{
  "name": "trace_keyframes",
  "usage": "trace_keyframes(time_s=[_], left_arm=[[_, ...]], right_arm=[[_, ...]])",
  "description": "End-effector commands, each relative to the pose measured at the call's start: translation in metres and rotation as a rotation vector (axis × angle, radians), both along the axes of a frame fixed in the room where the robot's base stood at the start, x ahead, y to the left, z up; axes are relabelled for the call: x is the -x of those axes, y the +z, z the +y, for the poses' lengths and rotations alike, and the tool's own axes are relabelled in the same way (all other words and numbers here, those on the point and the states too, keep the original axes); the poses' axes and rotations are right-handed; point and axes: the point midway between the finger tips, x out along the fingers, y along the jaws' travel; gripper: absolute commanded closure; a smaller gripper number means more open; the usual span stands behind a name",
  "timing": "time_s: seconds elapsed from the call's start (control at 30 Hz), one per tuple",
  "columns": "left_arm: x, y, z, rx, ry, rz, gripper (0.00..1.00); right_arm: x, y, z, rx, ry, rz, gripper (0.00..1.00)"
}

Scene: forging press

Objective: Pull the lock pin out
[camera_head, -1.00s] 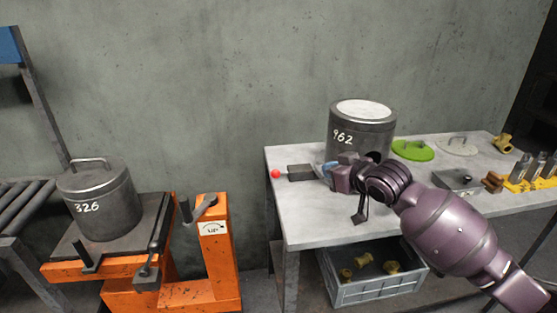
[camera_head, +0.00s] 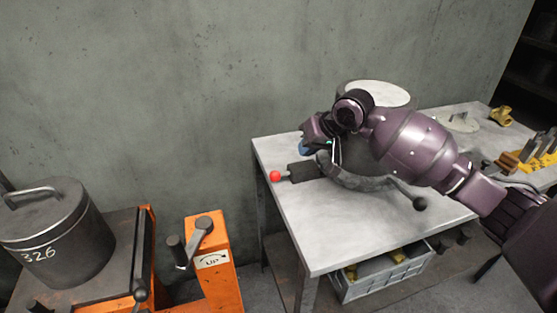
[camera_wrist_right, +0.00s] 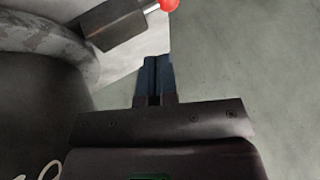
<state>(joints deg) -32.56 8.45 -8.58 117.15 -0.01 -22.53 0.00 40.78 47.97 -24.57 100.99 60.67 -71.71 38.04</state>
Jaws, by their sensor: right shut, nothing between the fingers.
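A red ball knob (camera_head: 275,176) sits on a short rod out of a dark block (camera_head: 303,171) at the left end of the grey table; I take it for the lock pin. In the right wrist view the knob (camera_wrist_right: 168,4) and the block (camera_wrist_right: 118,22) show at the top. My right gripper (camera_head: 304,148) is shut and empty, above and behind the block in the head view. Its blue fingers (camera_wrist_right: 152,75) lie together in the wrist view, apart from the knob and block. My left gripper is out of view.
A cylinder (camera_head: 375,92) stands behind my right arm, mostly hidden, with a grey curved band at its base. A black-ended lever (camera_head: 420,203) sticks out in front. An orange lift cart (camera_head: 215,285) with lidded pot 326 (camera_head: 55,230) is at left. A crate (camera_head: 385,275) sits under the table (camera_head: 325,240).

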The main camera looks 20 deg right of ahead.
Motion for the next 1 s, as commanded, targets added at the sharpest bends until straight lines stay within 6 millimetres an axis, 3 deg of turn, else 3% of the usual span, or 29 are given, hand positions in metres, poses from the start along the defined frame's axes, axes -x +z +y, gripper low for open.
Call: trace_keyframes(time_s=[0.13, 0.37, 0.63, 1.0], left_arm=[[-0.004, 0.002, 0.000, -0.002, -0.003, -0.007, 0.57], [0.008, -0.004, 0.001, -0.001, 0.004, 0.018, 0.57], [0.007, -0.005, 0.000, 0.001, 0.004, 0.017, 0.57], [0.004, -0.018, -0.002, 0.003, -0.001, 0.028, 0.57]], right_arm=[[0.006, -0.004, -0.002, -0.009, -0.047, 0.067, 1.00], [0.006, -0.004, -0.002, -0.016, -0.059, 0.071, 1.00], [0.004, -0.008, 0.000, -0.015, -0.059, 0.070, 1.00], [-0.018, -0.057, 0.020, -0.017, -0.059, 0.074, 1.00]])
